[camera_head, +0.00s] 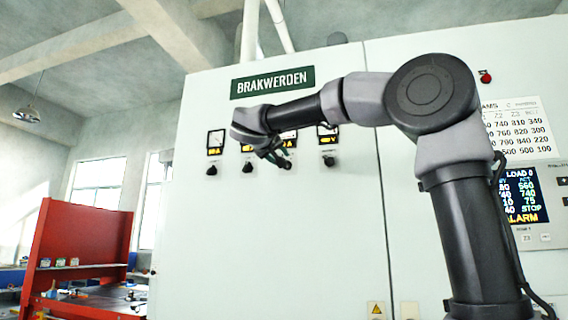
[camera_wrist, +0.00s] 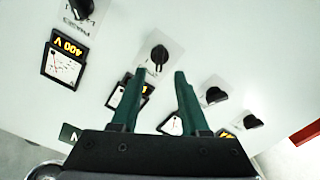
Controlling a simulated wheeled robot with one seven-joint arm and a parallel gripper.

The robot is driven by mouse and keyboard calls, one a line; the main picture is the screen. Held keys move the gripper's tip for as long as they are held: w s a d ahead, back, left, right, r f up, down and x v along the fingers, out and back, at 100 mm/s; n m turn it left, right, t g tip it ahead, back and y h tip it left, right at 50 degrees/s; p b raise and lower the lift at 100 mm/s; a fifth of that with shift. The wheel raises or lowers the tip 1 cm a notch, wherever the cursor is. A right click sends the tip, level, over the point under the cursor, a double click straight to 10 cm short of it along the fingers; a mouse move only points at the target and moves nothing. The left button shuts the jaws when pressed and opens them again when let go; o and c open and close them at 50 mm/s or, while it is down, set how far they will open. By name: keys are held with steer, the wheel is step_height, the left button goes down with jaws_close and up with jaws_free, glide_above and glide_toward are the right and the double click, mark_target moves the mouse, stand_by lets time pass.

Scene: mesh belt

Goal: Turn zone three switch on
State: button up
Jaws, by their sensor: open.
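A row of black rotary switches sits under small meters on the pale cabinet front. In the wrist view this switch (camera_wrist: 158,59) stands just beyond and between the open fingertips of my gripper (camera_wrist: 160,75), with nothing held. Its handle lies roughly along the finger direction; its label is too small to read. The other two zone switches (camera_head: 211,170) (camera_head: 247,167) are to the left in the head view.
The phase switch (camera_head: 329,162) sits right of my gripper, under the 400 V meter (camera_wrist: 64,61). A control screen (camera_head: 522,195) reading ALARM and a red button (camera_head: 485,77) are further right. A red workbench (camera_head: 85,235) stands at the left.

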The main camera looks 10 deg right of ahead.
steer(key=x, duration=0.6)
steer(key=shift+w+d, duration=0.1)
steer(key=shift+w, duration=0.05)
steer(key=shift+c, duration=0.3)
jaws_close()
